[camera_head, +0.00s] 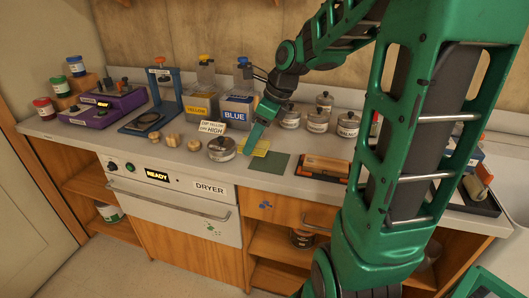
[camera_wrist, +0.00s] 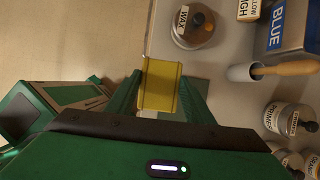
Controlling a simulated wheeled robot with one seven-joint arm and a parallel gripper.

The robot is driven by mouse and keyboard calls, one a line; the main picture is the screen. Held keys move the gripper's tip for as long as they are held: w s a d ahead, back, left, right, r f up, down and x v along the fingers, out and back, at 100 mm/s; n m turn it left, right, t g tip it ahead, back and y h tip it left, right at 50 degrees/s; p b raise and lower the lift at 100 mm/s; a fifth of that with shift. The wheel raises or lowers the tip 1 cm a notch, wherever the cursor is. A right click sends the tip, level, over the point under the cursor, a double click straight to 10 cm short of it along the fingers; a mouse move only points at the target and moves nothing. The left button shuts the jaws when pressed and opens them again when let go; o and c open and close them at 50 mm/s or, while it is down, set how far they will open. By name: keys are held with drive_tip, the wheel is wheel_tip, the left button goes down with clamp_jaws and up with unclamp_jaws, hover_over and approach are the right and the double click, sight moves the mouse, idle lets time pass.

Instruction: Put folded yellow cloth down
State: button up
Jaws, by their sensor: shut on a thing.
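The folded yellow cloth (camera_head: 262,148) is a flat yellow piece at the counter's front, just behind a dark green square mat (camera_head: 267,167). In the wrist view the cloth (camera_wrist: 161,86) lies between the two green fingers of my gripper (camera_wrist: 160,78), which is shut on it. In the head view my gripper (camera_head: 251,140) reaches down to the cloth from the right and partly hides it. Part of the mat (camera_wrist: 203,86) shows below the cloth in the wrist view. I cannot tell whether the cloth touches the counter.
A WAX jar (camera_head: 222,149) stands close left of the cloth. Yellow (camera_head: 200,103) and blue (camera_head: 238,108) bins stand behind. Several lidded jars (camera_head: 318,121) are behind right, and a brown block in a dark tray (camera_head: 323,168) lies right. The dryer (camera_head: 170,196) is below the counter.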

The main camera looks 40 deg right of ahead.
hover_over(264, 159)
drive_tip(key=f, duration=0.3)
drive_tip(key=s+d+f, duration=0.1)
drive_tip(key=shift+f, duration=2.2)
drive_tip(key=shift+f, duration=0.3)
